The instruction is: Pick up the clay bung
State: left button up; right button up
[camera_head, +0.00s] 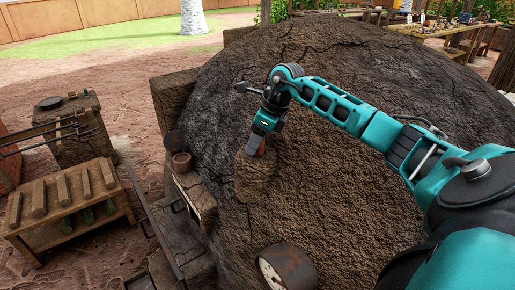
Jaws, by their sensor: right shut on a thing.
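My right arm reaches in from the right over the dark, cracked mud kiln (340,200). My right gripper (256,149) points down at a squared block of mud (258,178) on the kiln's side. It is shut on a small reddish-brown piece, which looks like the clay bung (254,146). The fingers and the arm hide much of it. I cannot tell whether it is clear of the block or still touching it. My left gripper is not in view.
A round dial (285,268) is at the kiln's front. A wooden rack (68,205) stands at left on open ground. A table (445,32) is at the back right.

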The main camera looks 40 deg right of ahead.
jog(key=shift+c, duration=1)
jog(key=shift+r, duration=0.15)
